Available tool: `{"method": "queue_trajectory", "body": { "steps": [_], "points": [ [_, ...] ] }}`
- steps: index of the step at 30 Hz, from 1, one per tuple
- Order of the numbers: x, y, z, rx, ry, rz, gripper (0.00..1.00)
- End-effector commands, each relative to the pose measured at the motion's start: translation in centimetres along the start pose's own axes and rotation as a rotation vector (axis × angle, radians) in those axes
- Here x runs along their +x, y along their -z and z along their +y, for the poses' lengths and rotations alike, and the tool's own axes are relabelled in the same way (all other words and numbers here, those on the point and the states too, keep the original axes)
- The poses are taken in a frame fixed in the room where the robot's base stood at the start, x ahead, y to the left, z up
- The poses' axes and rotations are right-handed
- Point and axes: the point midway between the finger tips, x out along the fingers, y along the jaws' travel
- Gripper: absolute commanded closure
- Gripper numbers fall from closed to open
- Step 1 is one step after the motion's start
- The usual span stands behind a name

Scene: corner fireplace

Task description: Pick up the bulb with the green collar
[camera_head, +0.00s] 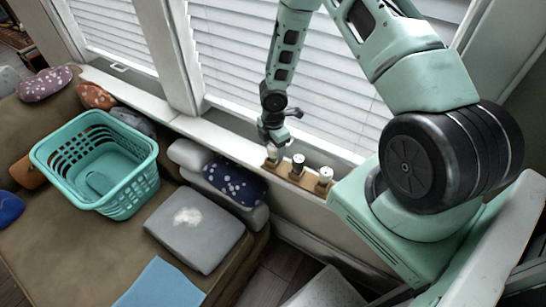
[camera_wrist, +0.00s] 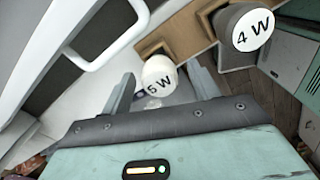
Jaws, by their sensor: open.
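A small wooden rack (camera_head: 311,186) on the window sill holds white-topped bulbs in a row. The middle bulb (camera_head: 298,160) and the right bulb (camera_head: 325,175) show clearly in the head view. My gripper (camera_head: 270,146) is over the left end of the rack and partly hides the bulb there. In the wrist view my open gripper (camera_wrist: 163,88) has a white bulb (camera_wrist: 159,74), marked with a W rating, between its fingers, not gripped. A bulb marked 4 W (camera_wrist: 252,28) stands to its right, outside the fingers. No green collar can be made out.
The window blinds (camera_head: 235,50) rise close behind the sill. A teal basket (camera_head: 100,180) stands on the brown bench at left, with a grey cushion (camera_head: 195,230) and several other cushions around it.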

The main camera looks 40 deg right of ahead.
Motion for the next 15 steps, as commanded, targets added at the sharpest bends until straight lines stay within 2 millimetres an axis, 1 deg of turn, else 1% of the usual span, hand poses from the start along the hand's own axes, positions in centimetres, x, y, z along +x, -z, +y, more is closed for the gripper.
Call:
{"method": "queue_trajectory", "body": {
  "steps": [3, 6, 14, 15],
  "points": [
    [1.8, 0.1, 0.1, -0.001, 0.001, -0.001, 0.39],
    [2.5, 0.1, 0.0, -0.001, 0.001, -0.001, 0.39],
    [2.7, 0.0, 0.1, 0.0, 0.0, -0.001, 0.39],
    [2.7, 0.0, 0.1, 0.0, 0.0, -0.001, 0.5]
  ]
}}
